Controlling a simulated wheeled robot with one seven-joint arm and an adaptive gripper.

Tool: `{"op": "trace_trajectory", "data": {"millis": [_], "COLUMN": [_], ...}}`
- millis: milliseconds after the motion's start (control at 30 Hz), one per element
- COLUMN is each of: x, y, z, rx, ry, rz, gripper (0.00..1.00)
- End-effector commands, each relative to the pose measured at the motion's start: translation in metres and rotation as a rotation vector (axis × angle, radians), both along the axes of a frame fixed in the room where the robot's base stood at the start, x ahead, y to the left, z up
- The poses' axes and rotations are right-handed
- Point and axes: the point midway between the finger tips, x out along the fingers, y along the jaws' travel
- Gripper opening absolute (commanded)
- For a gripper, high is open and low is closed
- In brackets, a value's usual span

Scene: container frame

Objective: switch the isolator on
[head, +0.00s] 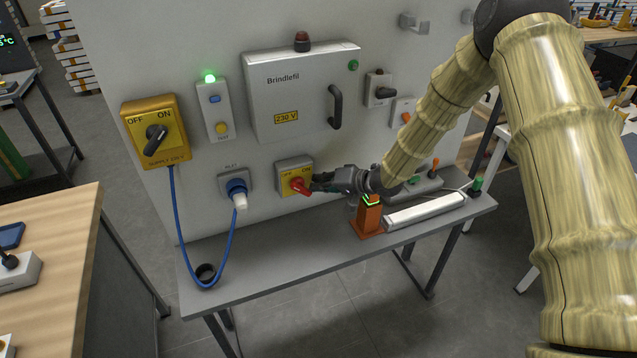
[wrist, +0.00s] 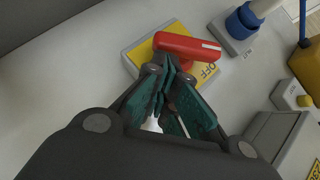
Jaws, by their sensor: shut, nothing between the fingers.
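The isolator is a grey box with a yellow face plate (head: 288,174) on the upright panel, with a red rotary handle (head: 301,186). In the wrist view the red handle (wrist: 187,46) lies across the yellow plate (wrist: 141,54). A white mark is at the handle's right end, and the word OFF reads just below that end. My gripper (head: 318,184) is shut and empty, at the right of the handle in the head view. In the wrist view its fingertips (wrist: 169,62) are right at the handle's lower edge; I cannot tell whether they touch. They hide part of the plate.
A blue plug in a socket (head: 236,187) is left of the isolator, its cable running to a yellow supply switch (head: 156,132). A grey cabinet (head: 300,90) hangs above. On the narrow bench (head: 290,250) stand an orange post (head: 368,218) and a white bar (head: 425,210).

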Motion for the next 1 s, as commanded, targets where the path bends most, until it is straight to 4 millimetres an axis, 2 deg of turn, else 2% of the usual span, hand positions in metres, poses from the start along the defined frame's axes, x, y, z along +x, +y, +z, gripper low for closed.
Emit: {"op": "trace_trajectory", "data": {"millis": [500, 933, 1000], "x": [-0.001, -0.002, -0.002], "y": [0.0, 0.003, 0.002], "z": [-0.012, -0.035, -0.042], "rx": [0.128, 0.125, 0.196], "ry": [0.048, 0.048, 0.075], "rz": [0.002, 0.003, 0.0], "gripper": [0.0, 0.0, 0.0]}}
